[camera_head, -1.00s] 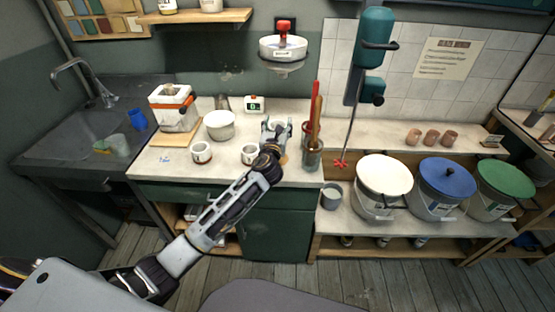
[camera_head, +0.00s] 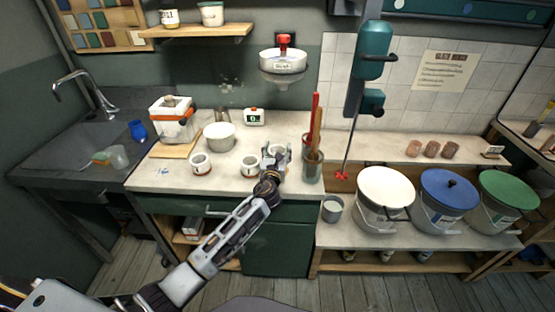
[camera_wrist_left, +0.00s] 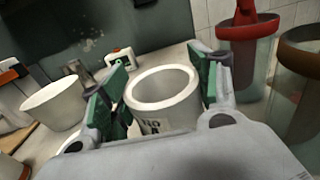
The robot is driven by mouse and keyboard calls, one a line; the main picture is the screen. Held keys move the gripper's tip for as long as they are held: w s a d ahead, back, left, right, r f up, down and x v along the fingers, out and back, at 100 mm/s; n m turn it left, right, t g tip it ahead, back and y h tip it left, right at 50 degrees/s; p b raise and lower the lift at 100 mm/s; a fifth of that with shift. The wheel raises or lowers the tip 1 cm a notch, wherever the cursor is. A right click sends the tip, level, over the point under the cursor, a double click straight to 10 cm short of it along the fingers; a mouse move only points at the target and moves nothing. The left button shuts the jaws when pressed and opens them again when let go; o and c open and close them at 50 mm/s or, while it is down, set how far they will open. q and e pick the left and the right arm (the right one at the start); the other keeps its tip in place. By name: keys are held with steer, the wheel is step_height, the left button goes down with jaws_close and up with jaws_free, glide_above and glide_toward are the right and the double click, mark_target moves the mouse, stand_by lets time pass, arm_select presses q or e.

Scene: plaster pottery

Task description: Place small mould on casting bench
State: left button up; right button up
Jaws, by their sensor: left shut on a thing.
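My left gripper (camera_head: 274,158) is over the right part of the pale bench top (camera_head: 225,182). In the left wrist view the green-padded fingers (camera_wrist_left: 163,88) are shut on a white round, open-topped pot (camera_wrist_left: 165,108) with dark lettering. The pot is upright; its lower part is hidden by the gripper, so I cannot tell whether it touches the bench. A white block-shaped mould (camera_head: 168,123) with an orange band stands on a wooden board (camera_head: 170,151) at the bench's left. My right gripper is not in view.
Two small white cups (camera_head: 200,163) (camera_head: 249,166) and a white bowl (camera_head: 219,137) stand left of the gripper. A jar of tools (camera_head: 313,168) is close on its right. Lidded buckets (camera_head: 447,200) stand further right. The front left bench top is clear.

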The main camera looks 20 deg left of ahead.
arm_select(q)
steer(key=shift+f, duration=0.35)
step_height(320, 180, down, 3)
steer(key=shift+r+b, duration=0.2)
steer(key=shift+b, duration=0.35)
steer(key=shift+f, duration=0.3)
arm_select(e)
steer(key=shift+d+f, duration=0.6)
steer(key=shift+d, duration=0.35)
